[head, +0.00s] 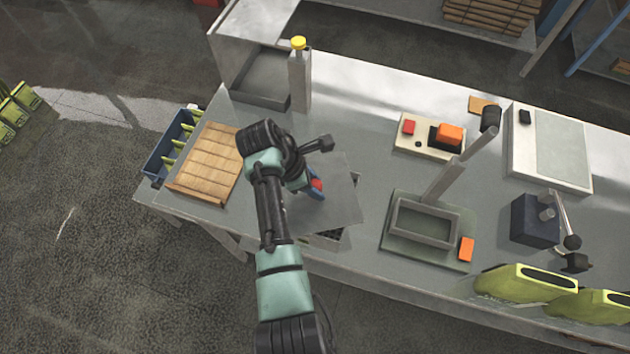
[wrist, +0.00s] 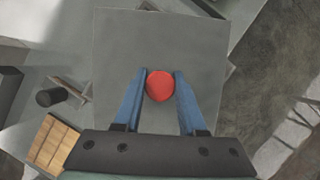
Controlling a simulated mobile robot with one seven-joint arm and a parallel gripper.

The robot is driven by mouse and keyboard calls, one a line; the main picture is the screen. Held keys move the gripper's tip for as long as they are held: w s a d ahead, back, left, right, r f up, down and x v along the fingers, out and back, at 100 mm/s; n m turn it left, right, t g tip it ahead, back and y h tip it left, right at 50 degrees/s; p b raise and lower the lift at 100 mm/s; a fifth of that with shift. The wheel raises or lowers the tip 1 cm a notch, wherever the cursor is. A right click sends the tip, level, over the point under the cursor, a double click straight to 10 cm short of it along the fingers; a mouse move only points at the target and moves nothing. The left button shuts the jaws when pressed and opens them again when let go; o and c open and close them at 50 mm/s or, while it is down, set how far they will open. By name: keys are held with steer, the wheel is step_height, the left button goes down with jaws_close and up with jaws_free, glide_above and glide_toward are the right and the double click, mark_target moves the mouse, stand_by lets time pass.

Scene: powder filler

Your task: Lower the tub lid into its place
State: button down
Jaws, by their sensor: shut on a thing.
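The tub lid (head: 341,207) is a flat grey square plate with a round red knob (wrist: 160,85). My gripper (head: 316,186) is shut on the knob, with one blue finger on each side of it in the wrist view (wrist: 161,75). The lid looks about level. The tub (head: 326,240) is mostly hidden under the lid. A strip of its rim and dark inside shows past the lid's lower and right edges in the head view, so the two are not squarely lined up there. I cannot tell how large the gap between lid and tub is.
A wooden slatted board (head: 209,163) and a blue crate (head: 172,150) lie left. A grey post with a yellow top (head: 299,75) stands behind. Right are a button box (head: 429,137), a grey tray station (head: 428,232) and a lever device (head: 536,220). Bare table lies between.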

steer(key=shift+f, duration=0.55)
stand_by(0.4)
steer(key=shift+s+f, duration=0.15)
stand_by(0.4)
steer(key=shift+c, duration=2)
jaws_free()
steer(key=shift+a+r+b, duration=0.25)
steer(key=shift+r+b, duration=0.1)
steer(key=shift+r, duration=0.2)
steer(key=b+v, duration=0.1)
steer(key=v, duration=1)
steer(key=shift+r, duration=0.35)
steer(key=shift+a, duration=0.15)
